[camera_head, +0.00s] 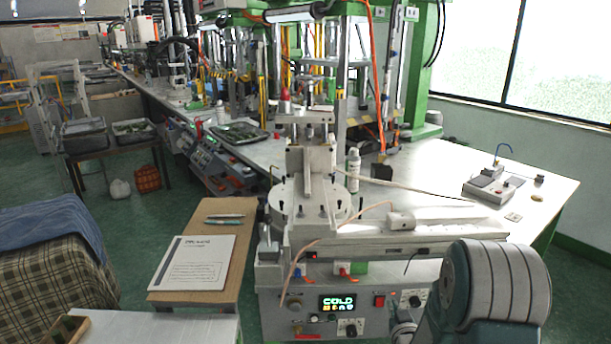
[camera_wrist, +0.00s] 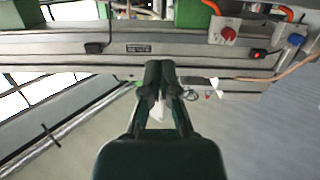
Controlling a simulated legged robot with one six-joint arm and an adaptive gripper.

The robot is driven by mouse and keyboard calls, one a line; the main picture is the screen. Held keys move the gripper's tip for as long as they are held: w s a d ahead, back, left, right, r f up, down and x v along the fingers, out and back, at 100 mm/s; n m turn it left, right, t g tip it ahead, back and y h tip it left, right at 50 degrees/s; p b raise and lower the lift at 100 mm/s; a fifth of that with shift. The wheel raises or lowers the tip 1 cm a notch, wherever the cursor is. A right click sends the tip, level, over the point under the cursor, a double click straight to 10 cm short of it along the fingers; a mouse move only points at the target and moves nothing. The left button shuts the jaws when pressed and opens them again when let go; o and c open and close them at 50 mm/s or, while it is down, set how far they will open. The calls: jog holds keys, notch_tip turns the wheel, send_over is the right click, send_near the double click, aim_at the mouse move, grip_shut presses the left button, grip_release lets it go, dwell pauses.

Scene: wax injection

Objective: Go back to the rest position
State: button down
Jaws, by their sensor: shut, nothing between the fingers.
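My gripper (camera_wrist: 160,72) shows in the wrist view, its dark fingers together at the tips with nothing held. Beyond the fingertips is the grey side of the wax injection machine (camera_wrist: 60,45), with a red knob (camera_wrist: 229,33) and a lit red switch (camera_wrist: 259,53). I cannot tell how wide the gap to it is. In the head view my arm is folded at the lower right, in front of the machine (camera_head: 430,242); my gripper is not clearly visible there. The machine's panel display (camera_head: 338,302) reads "COLD".
A long white workbench (camera_head: 545,185) runs behind the machine, carrying a small device (camera_head: 495,186) and a white bottle (camera_head: 353,170). A small wooden table (camera_head: 225,205) with a paper document (camera_head: 197,262) stands left of the machine. Green floor (camera_head: 150,225) is open farther left.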

jog(key=s+a+r+g+h, duration=0.1)
jog(key=s+a+r+g, duration=0.15)
jog(key=s+r, duration=0.35)
jog(key=s+a+r+g, duration=0.1)
jog(key=s+r+g, duration=0.2)
jog(key=r, duration=0.5)
jog(key=s+a+r+g, duration=0.2)
jog(key=s+r, duration=0.1)
jog(key=s, duration=0.8)
jog(key=s+a+r+m+g+y, duration=0.1)
jog(key=s+a+r+g, duration=0.1)
jog(key=s, duration=0.9)
jog(key=shift+s+r+g, duration=0.35)
jog(key=shift+r+g, duration=0.2)
